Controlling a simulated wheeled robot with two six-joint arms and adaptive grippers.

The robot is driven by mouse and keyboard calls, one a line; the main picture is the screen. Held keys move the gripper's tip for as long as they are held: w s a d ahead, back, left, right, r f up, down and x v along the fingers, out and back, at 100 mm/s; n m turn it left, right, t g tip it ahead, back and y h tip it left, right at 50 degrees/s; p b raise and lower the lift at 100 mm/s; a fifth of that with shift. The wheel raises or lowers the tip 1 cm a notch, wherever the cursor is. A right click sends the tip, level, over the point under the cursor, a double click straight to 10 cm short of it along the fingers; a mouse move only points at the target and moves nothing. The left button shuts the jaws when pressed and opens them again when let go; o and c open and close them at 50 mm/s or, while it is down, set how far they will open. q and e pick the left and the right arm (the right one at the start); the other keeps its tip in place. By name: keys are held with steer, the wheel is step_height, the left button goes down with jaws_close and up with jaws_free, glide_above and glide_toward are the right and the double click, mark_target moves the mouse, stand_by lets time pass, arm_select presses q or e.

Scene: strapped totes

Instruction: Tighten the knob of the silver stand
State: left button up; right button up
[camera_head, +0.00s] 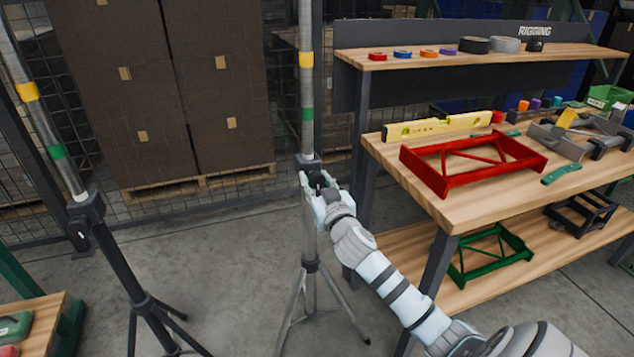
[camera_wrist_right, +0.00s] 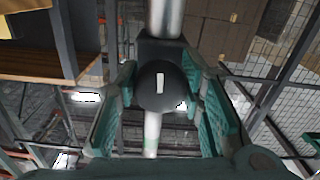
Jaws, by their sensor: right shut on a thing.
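The silver stand (camera_head: 309,235) stands on a tripod in the middle of the head view, left of the workbench. Its upper pole carries a yellow and a green band. My right gripper (camera_head: 318,184) is at the stand's collar, and it hides most of the knob there in the head view. In the right wrist view the round black knob (camera_wrist_right: 150,97), with a white mark upright in the picture, sits between the fingers of my right gripper (camera_wrist_right: 162,100). The gripper is shut on the knob. My left gripper is not in view.
A black stand (camera_head: 120,250) with a silver upper pole stands at the left. The workbench (camera_head: 455,210) at the right bears a red frame (camera_head: 440,180) and a yellow level (camera_head: 437,126). Boxes on a pallet (camera_head: 200,184) stand behind mesh. The floor between the stands is clear.

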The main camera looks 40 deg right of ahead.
steer(key=shift+r, duration=0.25)
steer(key=o, duration=1)
steer(key=shift+o, duration=0.9)
steer(key=shift+f, duration=0.1)
steer(key=shift+f, duration=0.1)
steer(key=v, duration=1.2)
